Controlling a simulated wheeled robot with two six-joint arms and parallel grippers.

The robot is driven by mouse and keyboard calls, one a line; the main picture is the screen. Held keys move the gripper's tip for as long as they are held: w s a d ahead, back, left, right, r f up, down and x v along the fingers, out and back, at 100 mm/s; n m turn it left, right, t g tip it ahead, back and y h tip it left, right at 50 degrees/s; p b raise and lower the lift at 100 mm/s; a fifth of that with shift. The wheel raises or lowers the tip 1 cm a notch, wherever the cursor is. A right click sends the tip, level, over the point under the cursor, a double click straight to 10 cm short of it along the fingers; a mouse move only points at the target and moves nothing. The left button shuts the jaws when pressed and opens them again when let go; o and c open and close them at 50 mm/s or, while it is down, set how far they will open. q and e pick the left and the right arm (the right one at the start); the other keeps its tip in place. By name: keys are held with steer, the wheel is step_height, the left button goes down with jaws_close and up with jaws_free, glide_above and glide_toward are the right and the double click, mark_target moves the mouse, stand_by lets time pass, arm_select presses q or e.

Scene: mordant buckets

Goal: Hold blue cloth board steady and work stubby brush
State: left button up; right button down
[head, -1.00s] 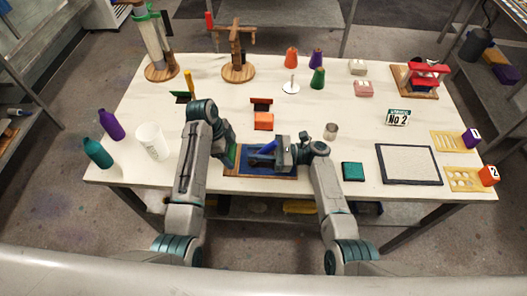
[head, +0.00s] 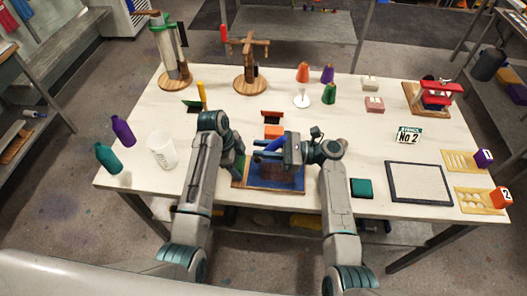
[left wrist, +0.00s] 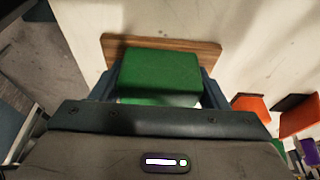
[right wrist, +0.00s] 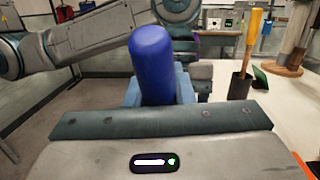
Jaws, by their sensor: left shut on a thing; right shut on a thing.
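The blue cloth board (head: 262,184), wood-edged with a brownish patch on its cloth, lies flat at the table's front. My left gripper (head: 238,167) is at its left end, shut on a green block (left wrist: 160,75) that sits over the wooden edge in the left wrist view. My right gripper (head: 277,151) is above the board's far part, shut on the blue handle of the stubby brush (head: 269,147). That handle stands between the fingers in the right wrist view (right wrist: 153,62). The brush's bristles are hidden, so contact with the cloth cannot be told.
An orange block (head: 273,131) stands just behind the board. A teal pad (head: 361,188) and a dark-framed panel (head: 420,183) lie to the right. A white beaker (head: 161,149) and two bottles stand left.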

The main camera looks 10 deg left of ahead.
stand_by(0.4)
arm_select(q)
steer(key=o, duration=1)
steer(key=v, duration=0.7)
steer(key=shift+a+r, duration=0.15)
steer(key=shift+r, duration=0.05)
